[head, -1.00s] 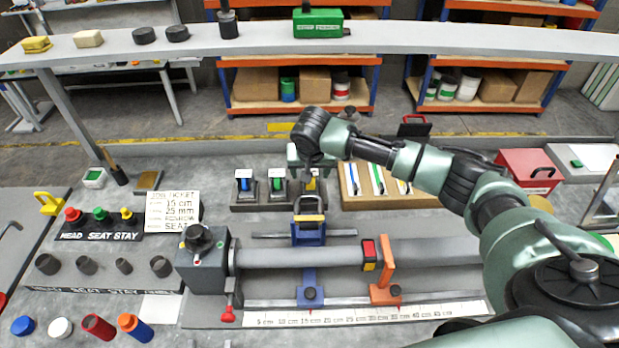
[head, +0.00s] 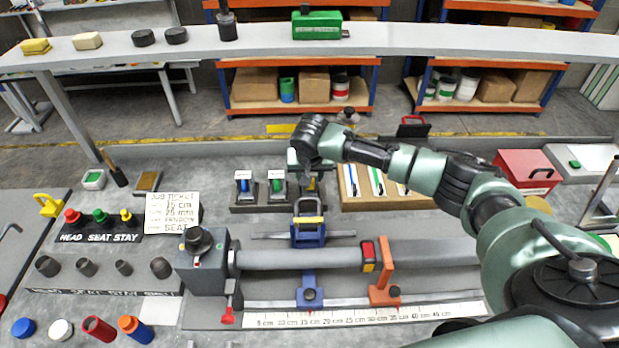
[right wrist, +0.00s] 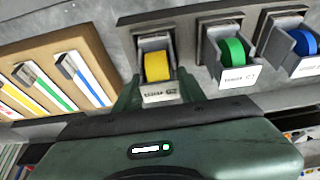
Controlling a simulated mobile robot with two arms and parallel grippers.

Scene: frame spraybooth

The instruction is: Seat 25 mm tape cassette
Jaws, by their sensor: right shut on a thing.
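A yellow tape cassette (right wrist: 157,67) in a grey holder shows in the right wrist view. My right gripper (right wrist: 160,94) has its fingers on either side of the holder's labelled front and is shut on it. I cannot tell whether the cassette is clear of the rack. A green cassette (right wrist: 233,51) and a blue cassette (right wrist: 303,43) stand beside it. A blue carriage (head: 308,238) with a yellow-edged top sits on the bar in front. My left gripper is not in view.
A job ticket (head: 170,212) reads 15 cm, 25 mm and SEAT. An orange bracket (head: 383,280) stands on the bar (head: 440,252) right of the carriage. A tray with coloured strips (head: 385,203) lies right of the rack. A ruler (head: 365,310) runs along the front.

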